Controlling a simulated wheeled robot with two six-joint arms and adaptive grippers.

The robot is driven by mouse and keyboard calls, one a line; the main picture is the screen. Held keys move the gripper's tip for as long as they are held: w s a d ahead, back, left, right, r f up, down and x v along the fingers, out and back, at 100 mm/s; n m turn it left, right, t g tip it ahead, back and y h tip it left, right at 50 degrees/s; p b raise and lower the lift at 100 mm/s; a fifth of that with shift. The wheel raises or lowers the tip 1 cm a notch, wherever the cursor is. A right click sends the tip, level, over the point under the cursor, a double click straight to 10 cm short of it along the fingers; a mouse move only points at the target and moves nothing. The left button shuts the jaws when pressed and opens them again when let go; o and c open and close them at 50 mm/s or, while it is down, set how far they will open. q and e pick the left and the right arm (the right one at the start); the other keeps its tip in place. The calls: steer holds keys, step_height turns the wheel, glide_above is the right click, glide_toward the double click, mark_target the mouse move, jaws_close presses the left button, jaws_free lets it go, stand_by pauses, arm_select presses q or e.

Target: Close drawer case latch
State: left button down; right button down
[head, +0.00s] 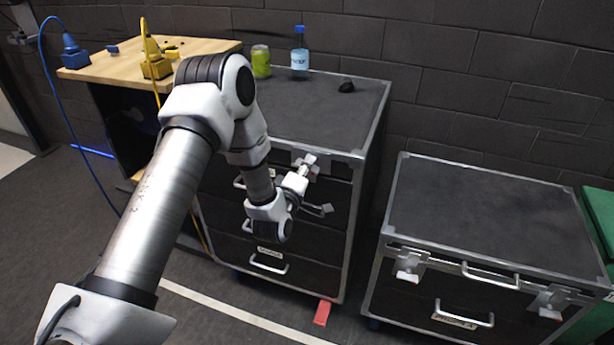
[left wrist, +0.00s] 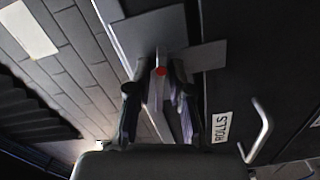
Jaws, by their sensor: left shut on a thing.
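The drawer case (head: 352,190) is a dark cabinet with metal edges and several handled drawers, standing in the middle of the head view. Its latch (head: 310,160) is a pale metal piece with a bit of red, at the top of the front face. My left gripper (head: 302,174) is at this latch, in front of the case. In the left wrist view, the fingers of my left gripper (left wrist: 160,85) are closed around the narrow part of the latch (left wrist: 150,35), with a red dot between them. The fingers partly hide the latch. My right gripper is not in view.
A green can (head: 261,61), a blue-capped bottle (head: 299,55) and a small black object (head: 346,86) stand on the case. A lower case (head: 490,215) with two latches is at right. A wooden bench (head: 115,70) with cabled buttons is at left.

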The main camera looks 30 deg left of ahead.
arm_select(q)
steer(key=shift+n+b, duration=1.45)
steer(key=shift+n, duration=0.25)
steer(key=c, duration=1.3)
jaws_free()
steer(key=shift+s, duration=0.15)
steer(key=v, duration=1.1)
steer(key=shift+s+d, duration=0.15)
steer(key=shift+s, duration=0.25)
